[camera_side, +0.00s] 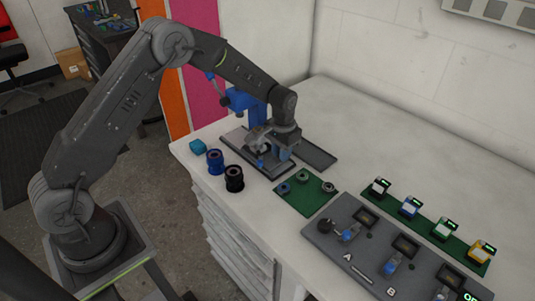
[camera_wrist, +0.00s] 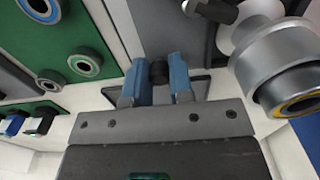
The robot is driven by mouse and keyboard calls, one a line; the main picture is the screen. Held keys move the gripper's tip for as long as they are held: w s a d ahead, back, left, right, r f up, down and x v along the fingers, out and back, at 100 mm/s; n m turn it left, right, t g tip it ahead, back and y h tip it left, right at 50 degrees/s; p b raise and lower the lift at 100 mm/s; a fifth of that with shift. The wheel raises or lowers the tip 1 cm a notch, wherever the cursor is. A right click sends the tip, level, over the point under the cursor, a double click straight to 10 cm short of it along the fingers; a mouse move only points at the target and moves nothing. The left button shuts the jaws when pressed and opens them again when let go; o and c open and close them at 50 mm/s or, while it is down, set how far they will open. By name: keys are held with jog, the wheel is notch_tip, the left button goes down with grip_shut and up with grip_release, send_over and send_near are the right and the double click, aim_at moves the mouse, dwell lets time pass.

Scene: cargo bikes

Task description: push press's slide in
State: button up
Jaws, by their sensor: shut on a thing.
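The blue press (camera_side: 251,106) stands on the white bench, with a dark grey base and slide (camera_side: 234,137) low at its front. My gripper (camera_side: 264,161) is low over the front of the base. In the wrist view its two blue fingers (camera_wrist: 158,78) are shut on a small black knob (camera_wrist: 159,72), which looks like the slide's handle. A grey plate (camera_wrist: 171,30) lies beyond the knob. A silver cylindrical part (camera_wrist: 280,58) with an orange-edged ring is close on the right. My wrist hides much of the slide in the side view.
Blue (camera_side: 215,162) and black (camera_side: 234,179) spools and a teal block (camera_side: 197,146) stand near the bench's left edge. A green mat (camera_side: 303,203) with several rings lies in front. A grey fixture board (camera_side: 330,235) and several small devices are at the right.

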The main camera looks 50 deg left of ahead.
jog(key=shift+a, duration=4.25)
jog(key=o, duration=0.6)
jog(key=shift+o, duration=0.2)
jog(key=shift+r, duration=0.1)
jog(key=shift+r, duration=2.2)
jog(key=d+r, duration=0.3)
jog(key=d, duration=0.3)
